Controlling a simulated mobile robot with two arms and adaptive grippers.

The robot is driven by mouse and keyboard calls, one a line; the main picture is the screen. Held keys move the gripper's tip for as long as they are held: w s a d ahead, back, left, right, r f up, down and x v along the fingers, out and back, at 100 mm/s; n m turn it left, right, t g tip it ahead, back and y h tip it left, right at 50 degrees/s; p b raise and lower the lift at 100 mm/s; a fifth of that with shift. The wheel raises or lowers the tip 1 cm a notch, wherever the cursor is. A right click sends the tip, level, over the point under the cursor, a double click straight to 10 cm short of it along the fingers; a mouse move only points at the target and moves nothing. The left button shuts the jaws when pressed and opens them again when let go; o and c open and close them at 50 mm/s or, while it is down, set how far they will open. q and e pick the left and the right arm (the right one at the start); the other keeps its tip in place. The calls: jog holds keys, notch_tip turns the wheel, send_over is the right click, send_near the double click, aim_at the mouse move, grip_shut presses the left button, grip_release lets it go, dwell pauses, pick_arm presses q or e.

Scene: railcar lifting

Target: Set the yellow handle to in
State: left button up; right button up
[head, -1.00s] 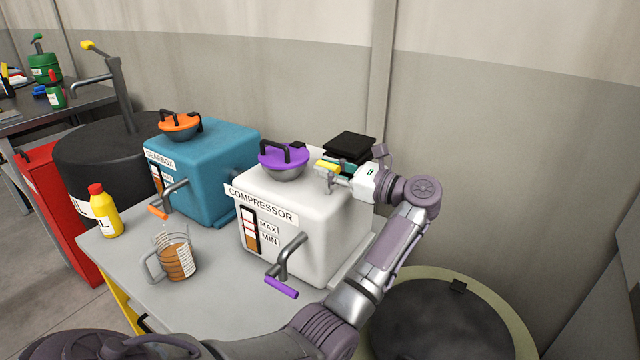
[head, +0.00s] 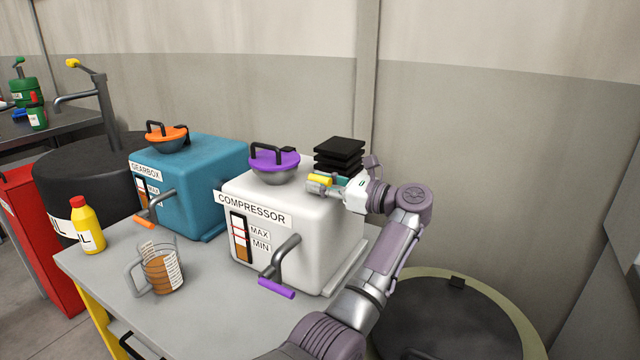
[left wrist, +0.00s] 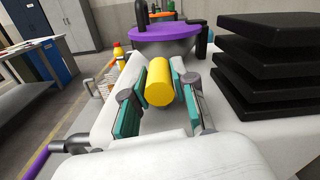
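In the left wrist view the handle (left wrist: 159,86) lies between the teal-padded fingers (left wrist: 163,88), end toward the camera. The fingers appear closed on its sides, though any thin gap is hard to see. The handle's mounting is hidden by the gripper and box. My right gripper is not in view.
The purple-lidded funnel (head: 273,162) is left of my gripper, and black stacked plates (head: 339,148) rise behind it. A purple-ended crank (head: 277,288), measuring jug (head: 163,272) and yellow bottle (head: 86,228) are nearer. A dark drum (head: 440,320) stands right.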

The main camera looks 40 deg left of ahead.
pick_arm(q)
jog(key=o, duration=0.4)
jog(key=shift+f, duration=0.2)
jog(key=shift+c, duration=0.2)
jog(key=shift+r, duration=0.1)
jog(key=w+d, duration=0.1)
jog(key=d, duration=1.1)
jog(key=shift+w, duration=0.15)
